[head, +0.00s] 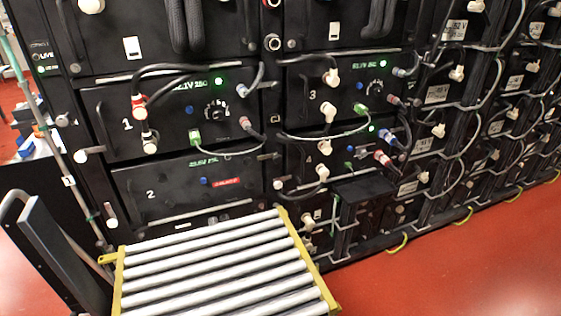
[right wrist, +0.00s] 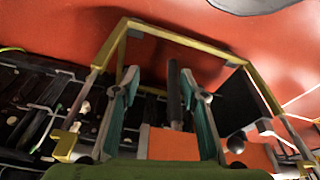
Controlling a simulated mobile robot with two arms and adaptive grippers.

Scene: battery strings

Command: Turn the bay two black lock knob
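Bay two (head: 170,178) is the lower left black drawer front in the head view, marked with a white 2. It carries a green readout, a blue button (head: 203,181) and a red label (head: 226,182). I cannot make out a black lock knob on its dark face. White knobs sit near its lower left (head: 112,223) and right (head: 278,184) edges. My right gripper (right wrist: 156,80) shows only in the right wrist view, its two teal-lined fingers apart with nothing held. It is not at bay two. My left gripper is in neither view.
A roller table (head: 122,262) with yellow edges stands before bay two, its top just below the drawer. Bay one (head: 100,110) above has cables and plugs. A dark upright panel (head: 55,255) is at the left. Red floor (head: 440,280) is clear at the right.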

